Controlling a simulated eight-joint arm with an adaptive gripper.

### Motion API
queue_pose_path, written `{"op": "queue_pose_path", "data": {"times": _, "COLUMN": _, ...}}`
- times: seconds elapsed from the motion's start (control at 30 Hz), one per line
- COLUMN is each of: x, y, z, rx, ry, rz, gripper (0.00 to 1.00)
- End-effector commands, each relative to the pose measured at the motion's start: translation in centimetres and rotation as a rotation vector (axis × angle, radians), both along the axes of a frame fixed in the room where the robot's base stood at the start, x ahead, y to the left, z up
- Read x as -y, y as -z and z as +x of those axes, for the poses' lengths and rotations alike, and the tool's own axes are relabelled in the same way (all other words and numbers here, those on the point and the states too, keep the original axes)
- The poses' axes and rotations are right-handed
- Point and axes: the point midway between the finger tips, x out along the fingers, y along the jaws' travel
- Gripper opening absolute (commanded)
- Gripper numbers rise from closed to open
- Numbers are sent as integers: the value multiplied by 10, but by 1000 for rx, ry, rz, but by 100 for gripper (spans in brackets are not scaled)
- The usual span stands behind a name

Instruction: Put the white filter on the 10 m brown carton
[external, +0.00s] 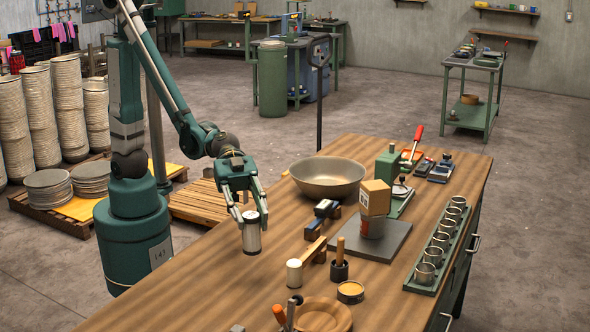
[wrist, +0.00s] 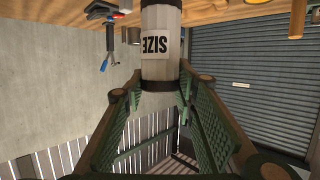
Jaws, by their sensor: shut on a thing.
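My gripper (external: 243,213) is shut on a white cylinder with dark ends (external: 252,236), which I take to be the white filter. The cylinder is upright at the left side of the wooden table; I cannot tell whether its base touches the top. In the wrist view the white filter (wrist: 161,45) sits between the fingers (wrist: 160,95), with an upside-down "SIZE" label. The brown carton (external: 376,197) sits slightly askew on a grey can (external: 372,227) on a dark plate, right of my gripper. Any "10 m" print on it is too small to read.
A metal bowl (external: 327,178) stands behind. A rack of metal cups (external: 437,246) lines the right edge.

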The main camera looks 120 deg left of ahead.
Motion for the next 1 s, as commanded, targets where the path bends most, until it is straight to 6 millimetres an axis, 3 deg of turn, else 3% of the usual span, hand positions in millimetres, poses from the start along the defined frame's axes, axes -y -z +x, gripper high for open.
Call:
{"op": "queue_pose_path", "data": {"times": 0.17, "x": -27, "y": -19, "z": 25, "rx": 0, "ry": -46, "rz": 0, "gripper": 15}}
{"op": "queue_pose_path", "data": {"times": 0.37, "x": -75, "y": -47, "z": 63, "rx": 0, "ry": -122, "rz": 0, "gripper": 15}}
{"op": "queue_pose_path", "data": {"times": 0.6, "x": -146, "y": -82, "z": 108, "rx": 1, "ry": -225, "rz": 1, "gripper": 15}}
{"op": "queue_pose_path", "data": {"times": 1.0, "x": -274, "y": -141, "z": 166, "rx": 2, "ry": -393, "rz": 3, "gripper": 15}}
